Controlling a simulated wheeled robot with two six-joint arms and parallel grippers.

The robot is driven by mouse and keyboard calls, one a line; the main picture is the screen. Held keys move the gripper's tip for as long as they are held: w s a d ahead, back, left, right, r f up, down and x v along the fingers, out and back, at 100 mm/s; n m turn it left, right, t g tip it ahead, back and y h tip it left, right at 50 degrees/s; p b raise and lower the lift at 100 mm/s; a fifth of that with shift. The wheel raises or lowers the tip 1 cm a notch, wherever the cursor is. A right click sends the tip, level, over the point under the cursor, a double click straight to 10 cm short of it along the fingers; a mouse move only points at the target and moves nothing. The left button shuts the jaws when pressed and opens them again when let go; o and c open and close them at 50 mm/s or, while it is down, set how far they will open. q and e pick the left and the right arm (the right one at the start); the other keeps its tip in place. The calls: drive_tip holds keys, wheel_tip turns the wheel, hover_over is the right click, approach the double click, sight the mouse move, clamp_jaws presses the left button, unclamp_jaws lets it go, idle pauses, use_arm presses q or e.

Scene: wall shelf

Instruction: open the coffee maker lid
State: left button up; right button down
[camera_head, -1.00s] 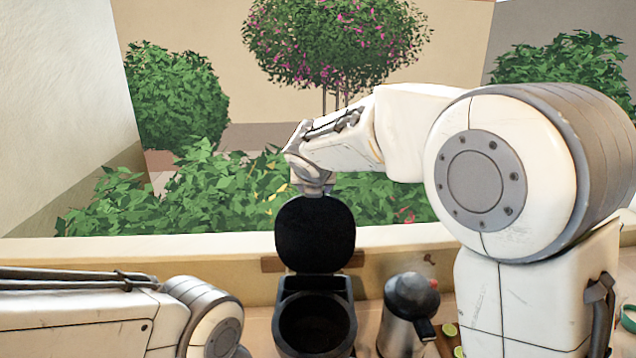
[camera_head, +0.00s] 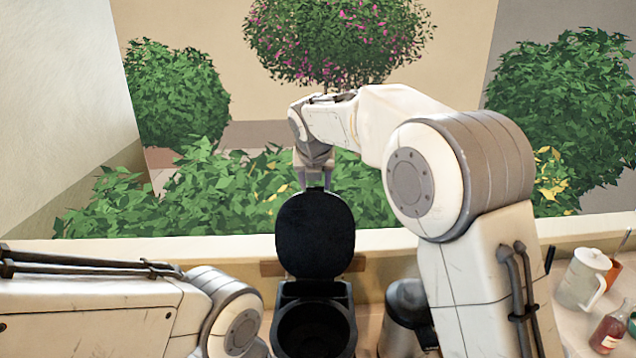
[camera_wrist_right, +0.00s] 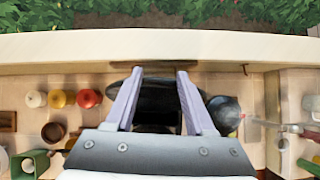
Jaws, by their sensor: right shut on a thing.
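The black coffee maker (camera_head: 313,293) stands at the bottom centre of the head view, with its round opening exposed. Its lid (camera_head: 315,236) is raised and stands about upright behind the opening. My right gripper (camera_head: 316,184) is at the lid's top edge, with its fingers pointing down, and is shut on the lid. In the right wrist view the gripper's two fingers (camera_wrist_right: 160,74) show on either side of the dark lid (camera_wrist_right: 157,97). My left arm shows at the lower left of the head view, but its gripper is out of view.
A dark-handled kettle (camera_head: 405,305) stands right of the coffee maker, partly behind my right arm. A white pitcher (camera_head: 580,280) and a red bottle (camera_head: 608,333) are further right. A pale ledge (camera_head: 180,244) runs behind. Several small jars (camera_wrist_right: 62,98) stand left in the wrist view.

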drive_tip(key=shift+r, duration=0.3)
drive_tip(key=shift+c, duration=1.2)
unclamp_jaws()
drive_tip(key=shift+f, duration=0.1)
drive_tip(key=shift+s+r+b, duration=0.25)
drive_tip(key=shift+b, duration=0.05)
drive_tip(key=b+v, duration=0.2)
drive_tip(key=v, duration=0.7)
drive_tip(key=shift+s+r+b, duration=0.15)
drive_tip(key=shift+r+b, duration=0.2)
drive_tip(key=shift+b, duration=0.05)
